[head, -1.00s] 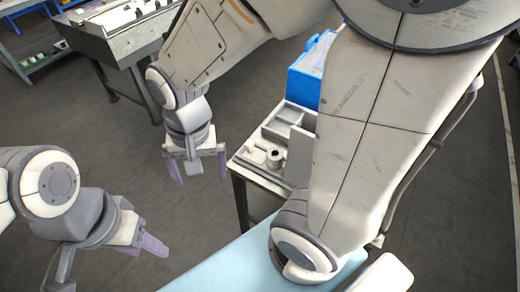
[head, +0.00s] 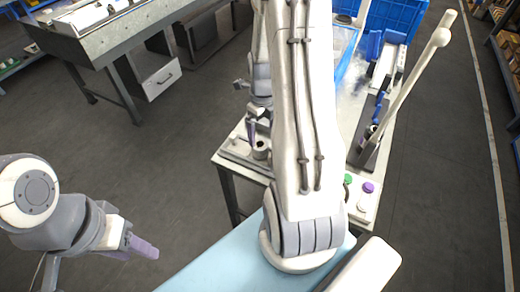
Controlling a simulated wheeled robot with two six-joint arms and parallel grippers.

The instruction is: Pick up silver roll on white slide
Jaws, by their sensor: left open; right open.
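A small silver-grey roll (head: 262,149) with a dark hole in its end stands on the left end of the pale machine bench. A flat whitish part (head: 239,150) lies beside it; I cannot tell whether this is the white slide. My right gripper (head: 257,127) is over that end of the bench, just above and behind the roll in the picture. My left gripper (head: 134,246) is open and empty, away at the lower left.
A green button (head: 348,179) and a purple button (head: 368,187) sit on the bench's front right. A blue crate (head: 392,14) stands at the back. A grey table (head: 110,42) is at the upper left, with open floor between.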

